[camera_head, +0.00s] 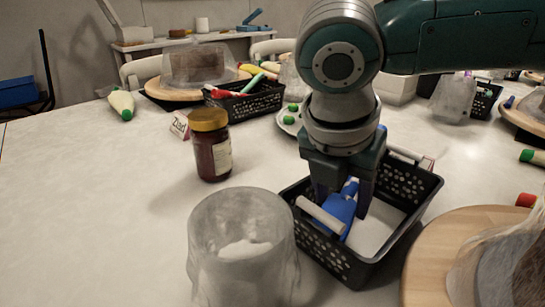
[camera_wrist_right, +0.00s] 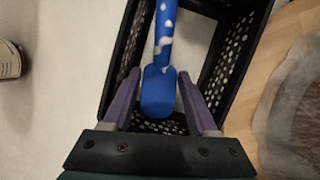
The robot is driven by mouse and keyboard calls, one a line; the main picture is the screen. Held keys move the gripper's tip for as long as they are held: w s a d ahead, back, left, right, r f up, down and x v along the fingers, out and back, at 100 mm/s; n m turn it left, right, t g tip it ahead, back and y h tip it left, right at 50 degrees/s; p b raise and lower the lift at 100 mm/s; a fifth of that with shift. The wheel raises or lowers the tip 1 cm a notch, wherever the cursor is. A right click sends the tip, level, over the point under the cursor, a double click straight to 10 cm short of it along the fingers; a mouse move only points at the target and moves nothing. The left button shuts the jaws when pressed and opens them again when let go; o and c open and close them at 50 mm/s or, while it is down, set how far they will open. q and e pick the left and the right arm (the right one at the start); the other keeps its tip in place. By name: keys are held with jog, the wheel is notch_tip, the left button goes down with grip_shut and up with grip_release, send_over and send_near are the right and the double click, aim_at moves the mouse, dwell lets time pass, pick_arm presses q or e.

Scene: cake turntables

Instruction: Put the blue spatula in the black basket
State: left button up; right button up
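The blue spatula (camera_head: 341,209) is inside the black basket (camera_head: 349,268), tilted, near the basket's near-left white handle. In the right wrist view the spatula (camera_wrist_right: 159,92) has its broad blue end between my fingers and its white-speckled shaft pointing away, with the basket (camera_wrist_right: 122,62) around it. My right gripper (camera_head: 343,203) reaches down into the basket from above. In the right wrist view its purple fingers (camera_wrist_right: 159,73) stand apart, one on each side of the spatula, with narrow gaps. The spatula's lower end is partly hidden in the head view. My left gripper is not in view.
A frosted tub (camera_head: 243,250) stands left of the basket, and a brown jar with a yellow lid (camera_head: 211,145) behind it. A wooden turntable (camera_head: 428,262) is close on the right. Another black basket (camera_head: 262,99) is at the back.

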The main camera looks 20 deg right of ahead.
jog(key=o, duration=0.4)
jog(key=shift+o, duration=0.2)
pick_arm(q)
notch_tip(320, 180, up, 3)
jog(key=p, duration=0.3)
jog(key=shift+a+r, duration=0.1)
pick_arm(e)
jog(key=v, duration=1)
